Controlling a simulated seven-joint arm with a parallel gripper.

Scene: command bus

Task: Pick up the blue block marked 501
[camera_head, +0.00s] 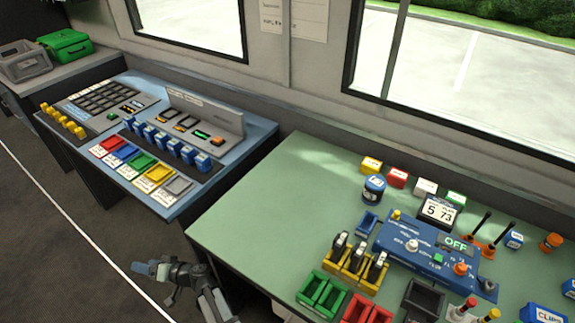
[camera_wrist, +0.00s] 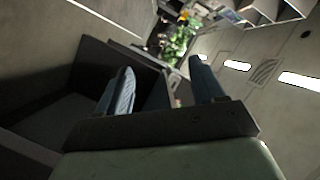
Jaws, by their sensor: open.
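A row of several small blue blocks (camera_head: 165,142) stands on the blue-grey console (camera_head: 240,147) at the left in the head view. Their markings are too small to read, so I cannot tell which one is 501. Another small blue block (camera_head: 514,240) with white marking sits at the right of the green table; its number is unreadable too. My gripper (camera_head: 149,273) is over the floor, in front of the console and below the block row in the picture. In the wrist view my gripper (camera_wrist: 165,88) is open and empty, with no blue block between its fingers.
Colored keys (camera_head: 140,163) line the console's front. Its upright grey panel (camera_head: 205,113) stands behind the blocks.

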